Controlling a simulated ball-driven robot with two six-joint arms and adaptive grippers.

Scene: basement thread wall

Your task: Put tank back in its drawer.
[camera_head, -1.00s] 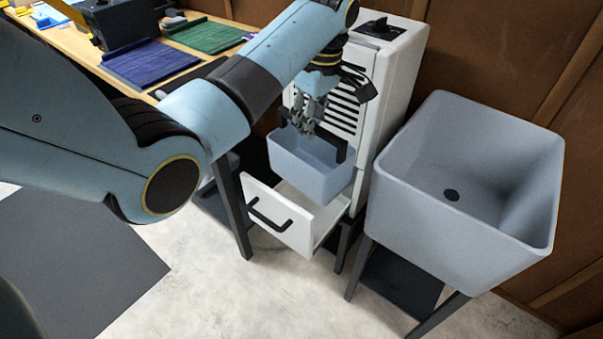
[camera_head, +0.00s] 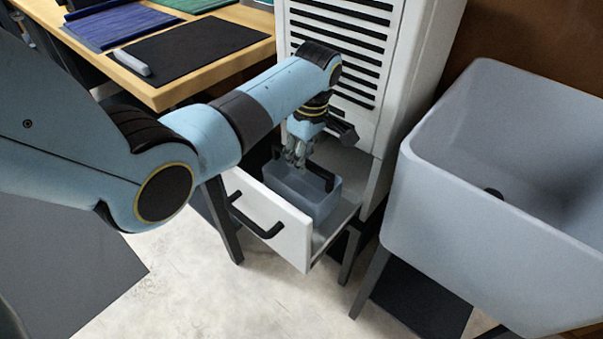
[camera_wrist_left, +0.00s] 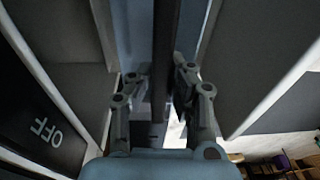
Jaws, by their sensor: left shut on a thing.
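The tank (camera_head: 312,192) is a blue-grey open box with a dark handle (camera_head: 318,172) across its top. It is inside the open white drawer (camera_head: 262,216) of the white slatted cabinet (camera_head: 345,45). My left gripper (camera_head: 296,158) is above the tank and shut on its handle. The dark handle bar (camera_wrist_left: 166,60) runs between the fingers in the left wrist view. Whether the tank's underside touches the drawer floor is hidden by the drawer front. My right gripper is not in view.
A grey-blue sink (camera_head: 440,190) on dark legs stands right of the cabinet. A wooden table (camera_head: 170,92) with a black mat (camera_head: 195,50) and coloured mats is at the back left. Pale floor is open in front of the drawer.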

